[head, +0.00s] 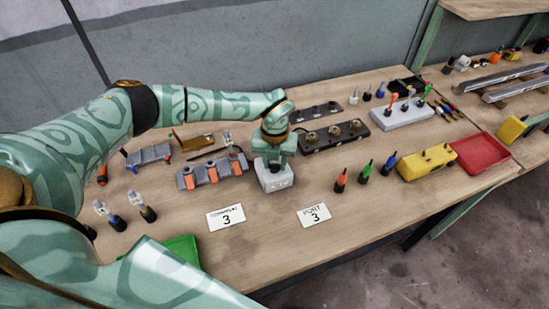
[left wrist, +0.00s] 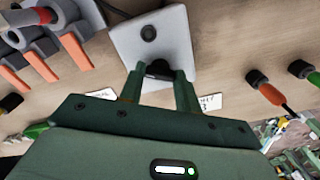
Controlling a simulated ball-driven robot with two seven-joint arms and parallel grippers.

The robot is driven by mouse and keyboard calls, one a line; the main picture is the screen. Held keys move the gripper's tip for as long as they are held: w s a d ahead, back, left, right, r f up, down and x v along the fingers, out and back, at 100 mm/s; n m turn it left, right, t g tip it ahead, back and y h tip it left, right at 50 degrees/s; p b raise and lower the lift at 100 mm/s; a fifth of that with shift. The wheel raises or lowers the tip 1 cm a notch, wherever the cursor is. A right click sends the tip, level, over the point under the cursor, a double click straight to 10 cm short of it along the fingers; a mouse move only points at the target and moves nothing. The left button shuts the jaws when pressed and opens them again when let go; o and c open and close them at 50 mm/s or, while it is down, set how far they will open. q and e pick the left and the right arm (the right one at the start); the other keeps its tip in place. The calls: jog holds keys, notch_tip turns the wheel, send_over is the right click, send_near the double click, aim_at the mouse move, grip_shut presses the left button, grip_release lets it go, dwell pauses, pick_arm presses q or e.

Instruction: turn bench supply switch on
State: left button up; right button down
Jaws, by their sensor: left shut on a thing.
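The bench supply switch is a light grey box (head: 273,180) on the table, near the middle of the head view. In the left wrist view the box (left wrist: 183,40) fills the top centre, with a round black button on its face. My left gripper (head: 272,161) points down onto the box from above. In the left wrist view its fingers (left wrist: 160,76) are closed around a small black switch part (left wrist: 159,68) at the near edge of the box. The fingers hide much of this part, so its position cannot be told. My right gripper is not in view.
Cards marked 3 (head: 226,217) and PORT 3 (head: 314,215) lie in front. An orange and grey terminal block (head: 212,172) stands left, a black block with round posts (head: 333,135) behind right. Several coloured connectors, a yellow box (head: 427,162) and a red tray (head: 482,153) are right.

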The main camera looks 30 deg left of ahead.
aim_at(275, 164)
pick_arm(q)
jog(key=m+p, duration=0.1)
jog(key=m, duration=0.2)
jog(key=shift+r+m, duration=0.15)
jog(key=shift+m, duration=0.15)
jog(key=m+p, duration=0.1)
jog(key=m, duration=0.1)
jog(key=shift+m, duration=0.4)
jog(key=m, duration=0.5)
jog(key=shift+w+p, duration=0.1)
jog(key=shift+p, duration=0.25)
jog(key=shift+m, duration=0.4)
jog(key=o, duration=1)
notch_tip(275, 164, up, 16)
jog(key=shift+r+p, duration=0.1)
jog(key=shift+p, duration=0.6)
